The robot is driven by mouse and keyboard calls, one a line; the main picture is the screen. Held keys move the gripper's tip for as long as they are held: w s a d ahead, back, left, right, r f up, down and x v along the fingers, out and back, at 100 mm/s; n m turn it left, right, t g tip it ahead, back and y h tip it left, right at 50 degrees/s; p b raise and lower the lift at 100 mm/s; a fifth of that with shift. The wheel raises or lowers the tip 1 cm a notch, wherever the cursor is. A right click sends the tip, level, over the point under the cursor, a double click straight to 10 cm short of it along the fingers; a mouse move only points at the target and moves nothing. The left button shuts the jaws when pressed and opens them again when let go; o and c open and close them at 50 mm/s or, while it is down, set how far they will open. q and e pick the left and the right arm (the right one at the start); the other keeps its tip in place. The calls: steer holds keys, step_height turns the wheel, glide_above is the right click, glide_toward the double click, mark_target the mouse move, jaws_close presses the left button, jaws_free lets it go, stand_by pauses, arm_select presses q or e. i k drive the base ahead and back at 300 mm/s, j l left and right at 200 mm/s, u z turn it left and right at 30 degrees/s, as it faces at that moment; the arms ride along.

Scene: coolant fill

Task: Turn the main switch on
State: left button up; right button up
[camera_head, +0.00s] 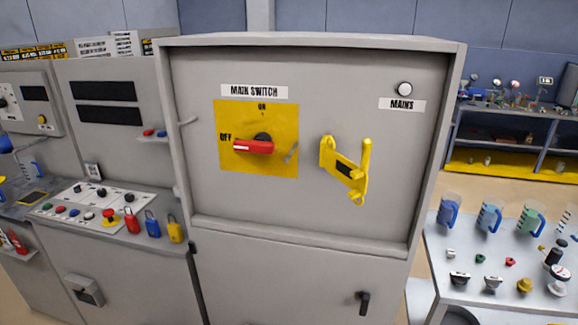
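The main switch (254,146) is a red handle on a dark hub, mounted on a yellow plate (230,115) on the grey cabinet front. The red handle lies horizontal and points left at the "OFF" label; "ON" is printed above it. A "MAIN SWITCH" label (254,91) sits over the plate. A pale round mains lamp (404,89) is at the upper right, above a "MAINS" label. Neither of my grippers shows in the head view.
A yellow bracket-like piece (345,170) hangs right of the switch. A control desk (60,215) with buttons and red, blue and yellow padlocks stands left. A white table (470,250) with jugs and small parts stands right. The space before the switch looks clear.

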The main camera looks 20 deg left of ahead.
mark_target(263, 143)
steer(key=i+l+u, duration=0.1)
steer(key=u, duration=0.35)
steer(key=l+u, duration=0.4)
steer(key=i+l+u, duration=0.1)
steer(key=l+u, duration=0.15)
steer(key=u, duration=0.2)
steer(key=l+u, duration=0.25)
steer(key=u, duration=0.15)
steer(key=l+u, duration=0.1)
steer(key=l, duration=0.3)
steer(key=k+l, duration=0.15)
steer(key=l, duration=0.3)
steer(key=k+l+u, duration=0.15)
steer(key=l, duration=0.25)
steer(key=l+u, duration=0.1)
steer(key=l, duration=0.3)
steer(key=k+l+u, duration=0.1)
steer(key=l, duration=0.3)
steer(key=k, duration=0.05)
